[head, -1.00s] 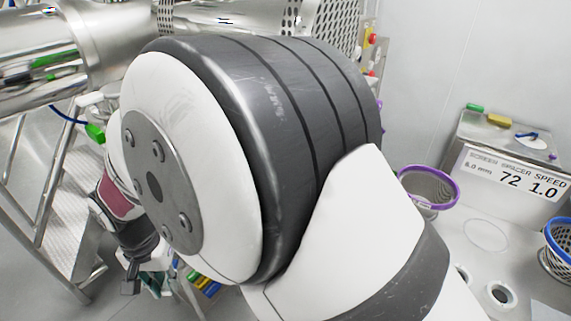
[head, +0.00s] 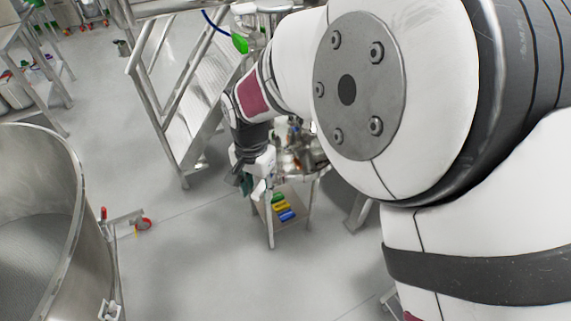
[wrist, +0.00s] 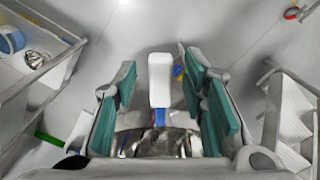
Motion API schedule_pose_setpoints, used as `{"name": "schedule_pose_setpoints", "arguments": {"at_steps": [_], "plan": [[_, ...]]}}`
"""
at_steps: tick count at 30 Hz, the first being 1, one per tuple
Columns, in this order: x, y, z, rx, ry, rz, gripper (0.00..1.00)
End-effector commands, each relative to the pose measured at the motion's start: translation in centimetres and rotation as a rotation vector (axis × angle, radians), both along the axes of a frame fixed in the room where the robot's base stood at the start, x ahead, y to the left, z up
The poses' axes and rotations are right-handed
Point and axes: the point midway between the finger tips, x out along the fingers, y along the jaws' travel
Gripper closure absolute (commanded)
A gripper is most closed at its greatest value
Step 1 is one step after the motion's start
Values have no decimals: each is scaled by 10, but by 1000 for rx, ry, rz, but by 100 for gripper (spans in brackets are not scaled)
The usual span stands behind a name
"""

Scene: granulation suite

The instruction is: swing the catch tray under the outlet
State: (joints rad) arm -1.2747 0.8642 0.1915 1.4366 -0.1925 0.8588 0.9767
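My gripper (head: 245,178) hangs at the end of my arm, left of a small steel cart (head: 312,200) in the head view. In the wrist view my gripper (wrist: 160,88) is open, its teal pads spread apart. A white block-like piece with a blue lower part (wrist: 160,78) shows between the pads, with gaps on both sides; I cannot tell its depth. Shiny metal shows low between the fingers, but I cannot tell what it is. I cannot identify the catch tray or outlet in either view; my arm hides much of the head view.
A large open steel vessel (head: 85,215) stands at left, with a red-handled fitting (head: 142,224) beside it. Metal steps (head: 190,115) rise behind my gripper. Yellow, green and blue pieces (head: 284,208) lie on the cart's lower shelf.

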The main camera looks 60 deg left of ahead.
Motion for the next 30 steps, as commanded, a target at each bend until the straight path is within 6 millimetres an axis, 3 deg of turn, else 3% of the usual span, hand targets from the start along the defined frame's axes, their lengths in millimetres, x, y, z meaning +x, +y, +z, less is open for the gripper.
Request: {"name": "schedule_pose_setpoints", "arguments": {"at_steps": [5,21,30], "plan": [[0,1,10,3,-1,0,62],[0,1,106,3,-1,0,62],[0,0,120,1,1,0,62]]}}
